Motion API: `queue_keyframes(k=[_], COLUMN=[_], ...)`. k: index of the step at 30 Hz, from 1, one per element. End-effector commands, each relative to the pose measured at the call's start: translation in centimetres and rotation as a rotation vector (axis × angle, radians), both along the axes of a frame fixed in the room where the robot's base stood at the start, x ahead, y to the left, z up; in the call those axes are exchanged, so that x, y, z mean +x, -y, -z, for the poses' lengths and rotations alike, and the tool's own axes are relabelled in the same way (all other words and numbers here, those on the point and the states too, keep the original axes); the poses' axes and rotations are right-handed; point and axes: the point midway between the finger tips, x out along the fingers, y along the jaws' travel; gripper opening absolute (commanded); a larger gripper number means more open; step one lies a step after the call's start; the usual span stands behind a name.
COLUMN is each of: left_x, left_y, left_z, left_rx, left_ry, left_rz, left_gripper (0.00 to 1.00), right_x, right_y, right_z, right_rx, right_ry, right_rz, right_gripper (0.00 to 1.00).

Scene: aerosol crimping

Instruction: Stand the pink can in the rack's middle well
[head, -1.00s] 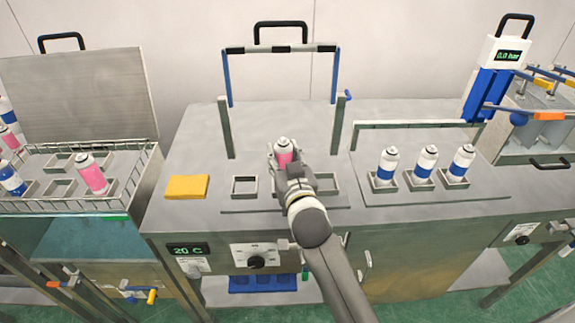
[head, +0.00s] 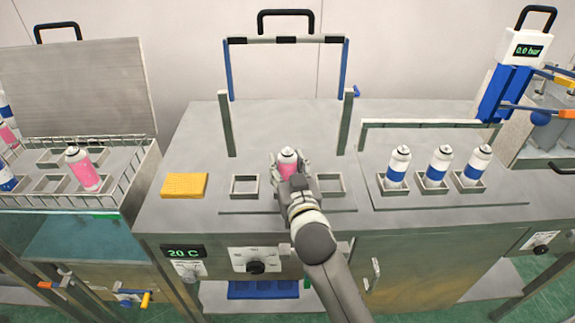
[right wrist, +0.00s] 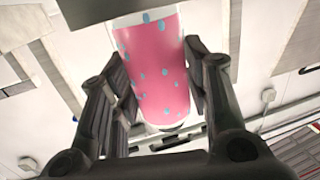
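A pink can (head: 287,163) with a white top is upright at the middle of the three-well rack (head: 230,207) on the central bench. My right gripper (head: 290,182) is around it, with the arm coming from the front. In the right wrist view, the pink can (right wrist: 155,75) with light-blue spots lies between the two fingers (right wrist: 160,95), which appear to touch its sides. The middle well and the can's base are hidden in the head view, so I cannot tell if it is seated. The left well (head: 244,186) and right well (head: 330,185) are empty. My left gripper is out of view.
A blue-and-white frame (head: 286,40) stands behind the rack. A yellow sponge-like block (head: 184,185) lies left of it. Three blue-banded cans (head: 437,168) stand in a rack to the right. Another pink can (head: 86,172) stands in the wire basket (head: 115,203) at left.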

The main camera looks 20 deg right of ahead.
Motion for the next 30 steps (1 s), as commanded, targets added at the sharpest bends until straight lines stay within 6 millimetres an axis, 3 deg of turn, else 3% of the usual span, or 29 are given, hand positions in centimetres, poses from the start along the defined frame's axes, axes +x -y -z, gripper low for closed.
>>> queue_keyframes(k=[3,14,20,30], left_x=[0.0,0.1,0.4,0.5], left_y=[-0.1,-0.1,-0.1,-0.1], left_z=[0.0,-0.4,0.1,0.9], left_rx=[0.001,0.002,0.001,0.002], left_ry=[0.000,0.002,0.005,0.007], left_rz=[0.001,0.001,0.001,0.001], left_gripper=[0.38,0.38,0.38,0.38], right_x=[0.0,0.0,-2.6,-8.8], right_y=[0.0,0.0,-0.2,-0.7], right_z=[0.0,-0.5,-0.3,-0.6], right_rx=[0.000,-0.001,0.002,0.002], right_ry=[0.000,0.001,-0.003,-0.003], right_rz=[0.000,0.000,-0.001,0.000], right_gripper=[0.59,0.59,0.59,0.59])
